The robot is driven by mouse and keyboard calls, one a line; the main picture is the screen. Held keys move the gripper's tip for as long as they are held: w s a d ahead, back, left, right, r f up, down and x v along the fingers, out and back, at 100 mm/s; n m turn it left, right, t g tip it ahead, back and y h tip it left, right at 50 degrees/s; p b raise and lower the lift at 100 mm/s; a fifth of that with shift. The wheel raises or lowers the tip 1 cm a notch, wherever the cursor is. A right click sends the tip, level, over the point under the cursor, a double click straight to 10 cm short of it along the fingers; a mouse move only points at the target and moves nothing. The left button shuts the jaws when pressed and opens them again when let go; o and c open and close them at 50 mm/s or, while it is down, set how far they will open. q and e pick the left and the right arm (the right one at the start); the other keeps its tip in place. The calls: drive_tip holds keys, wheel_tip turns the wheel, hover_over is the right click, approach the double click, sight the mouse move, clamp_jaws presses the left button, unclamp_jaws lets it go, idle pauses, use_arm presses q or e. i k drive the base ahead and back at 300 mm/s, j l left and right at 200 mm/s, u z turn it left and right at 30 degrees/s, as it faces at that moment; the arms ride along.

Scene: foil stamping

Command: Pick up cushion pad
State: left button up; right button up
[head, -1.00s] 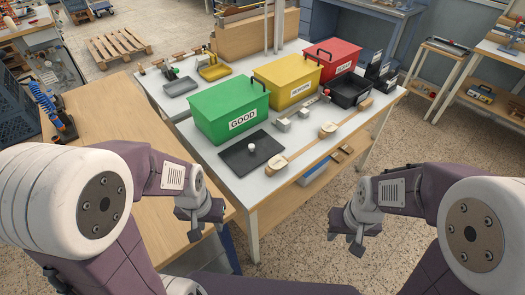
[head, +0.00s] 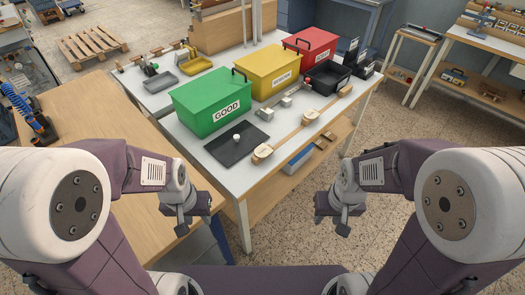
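No object is plainly recognisable as the cushion pad. A flat dark pad (head: 222,152) with a small white knob (head: 237,138) on it lies on the white table in front of the green box. A pale wooden round piece (head: 262,153) sits just right of it at the table's front edge, and another (head: 310,116) lies farther right. My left gripper (head: 183,225) hangs left of the table's front corner, apart from these things. My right gripper (head: 342,225) hangs over the floor right of the table. Neither visibly holds anything; their finger gaps are unclear.
Green (head: 205,96), yellow (head: 270,75) and red (head: 312,48) lidded boxes stand in a row on the white table (head: 225,177). Small metal blocks (head: 275,112) and a black tray (head: 328,78) lie right of them. A wooden bench (head: 95,130) is on the left.

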sight(261, 152)
drive_tip(key=l, duration=2.95)
drive_tip(key=u, duration=1.45)
